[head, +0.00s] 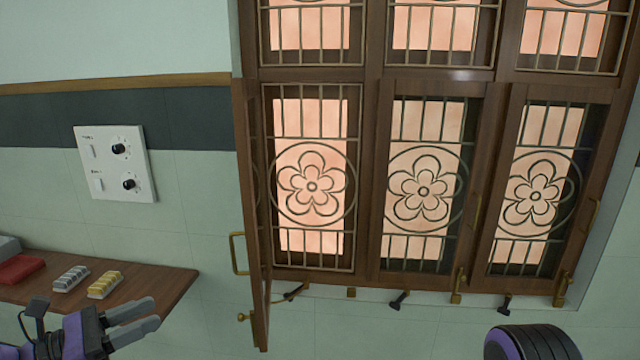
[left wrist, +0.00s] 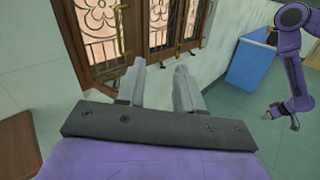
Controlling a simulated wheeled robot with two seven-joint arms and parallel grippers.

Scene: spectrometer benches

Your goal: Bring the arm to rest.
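My left gripper (head: 148,315) is at the lower left in the head view, in front of the wooden shelf's front edge. Its two grey fingers are apart with nothing between them. In the left wrist view the fingers (left wrist: 158,85) also stand apart and empty, pointing toward the window wall. A purple arm, my right one, shows at the right of the left wrist view, hanging down with its small gripper (left wrist: 282,115) over the floor. That gripper is too small to read its fingers. In the head view the right gripper is out of sight.
A brown shelf (head: 150,284) holds a red block (head: 20,269), a silver ribbed piece (head: 70,279) and a gold one (head: 104,285). A switch panel (head: 115,163) is on the wall. A window casement (head: 254,200) stands open. A blue cabinet (left wrist: 250,68) is at the back.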

